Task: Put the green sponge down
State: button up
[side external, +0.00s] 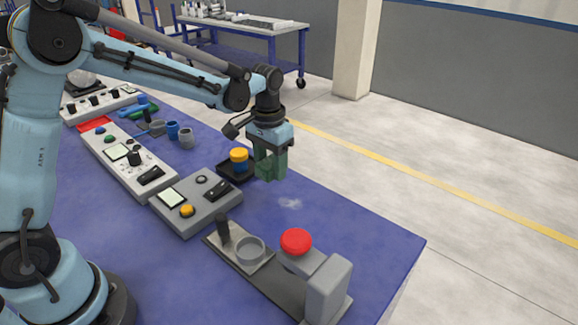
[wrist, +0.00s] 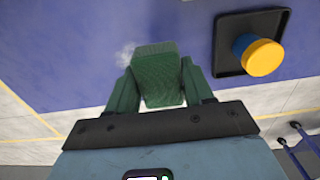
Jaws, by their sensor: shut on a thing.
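The green sponge (wrist: 160,75) is a dark green block between the two green fingers of my gripper (wrist: 155,88) in the wrist view. My gripper is shut on it. In the side view, my gripper (side external: 270,166) hangs over the blue table (side external: 335,225), pointing down, with the sponge hard to tell from the fingers. It appears to be held above the table, right of the black tray. A pale whitish smear (side external: 290,203) lies on the table near and below the gripper; it also shows in the wrist view (wrist: 125,56) beside the sponge.
A black tray (wrist: 222,62) holds a blue pipe piece with a yellow cap (wrist: 263,57). Grey control boxes (side external: 195,213) stand to the left. A fixture with a red knob (side external: 296,241) stands at the front. The table's right part is clear up to its edge.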

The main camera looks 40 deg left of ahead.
aim_at(268, 186)
jog(key=a, duration=0.1)
jog(key=w+a+f, duration=0.1)
jog(key=a+f, duration=0.1)
jog(key=shift+w, duration=0.3)
jog(key=shift+f, duration=2.05)
jog(key=shift+f, duration=0.1)
jog(key=o, duration=1.3)
